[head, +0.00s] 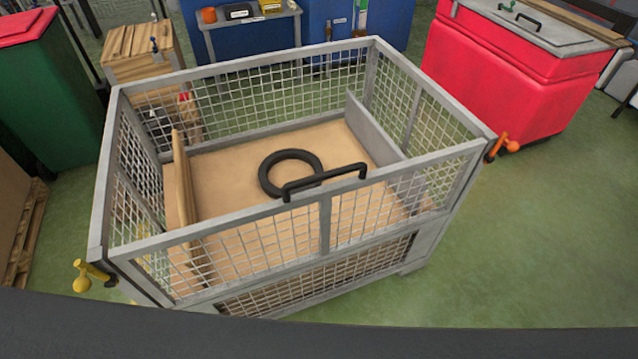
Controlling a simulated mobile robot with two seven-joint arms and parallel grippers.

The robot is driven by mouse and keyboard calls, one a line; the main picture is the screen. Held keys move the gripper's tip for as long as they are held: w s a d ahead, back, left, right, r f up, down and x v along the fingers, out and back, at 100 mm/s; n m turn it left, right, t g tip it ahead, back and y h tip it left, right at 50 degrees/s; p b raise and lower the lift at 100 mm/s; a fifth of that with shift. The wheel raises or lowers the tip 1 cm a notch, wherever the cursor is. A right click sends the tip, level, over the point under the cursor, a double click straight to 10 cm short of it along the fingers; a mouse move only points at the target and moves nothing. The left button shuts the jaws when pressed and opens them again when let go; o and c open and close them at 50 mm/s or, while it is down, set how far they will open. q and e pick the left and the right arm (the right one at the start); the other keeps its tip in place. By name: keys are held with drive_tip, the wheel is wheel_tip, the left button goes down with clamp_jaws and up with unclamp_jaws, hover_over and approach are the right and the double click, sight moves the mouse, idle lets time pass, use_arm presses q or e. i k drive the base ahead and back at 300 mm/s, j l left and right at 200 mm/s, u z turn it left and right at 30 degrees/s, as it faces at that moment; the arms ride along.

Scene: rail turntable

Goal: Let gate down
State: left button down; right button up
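A grey wire-mesh crate stands in front of me, and its near-side gate (325,225) is up, level with the side walls. A black bar handle (325,181) sits on the gate's top rail. A yellow latch (93,276) is at the gate's left end, and an orange latch (500,147) is at its right end. Inside, a black ring (290,166) lies on the tan floor (232,178) of the crate. A wooden board (183,178) stands inside at the left and a grey panel (373,130) at the right. Neither gripper shows in the head view.
A red bin (500,75) with a grey lid stands at the back right. A green bin (45,95) with a red lid stands at the left, near a wooden pallet (25,235). A wooden crate (140,55) is behind. Green floor (540,250) is clear at the right.

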sight(122, 257)
drive_tip(key=k+l, duration=0.3)
drive_tip(key=k, duration=0.15)
drive_tip(key=k+l, duration=0.35)
drive_tip(key=k, duration=0.1)
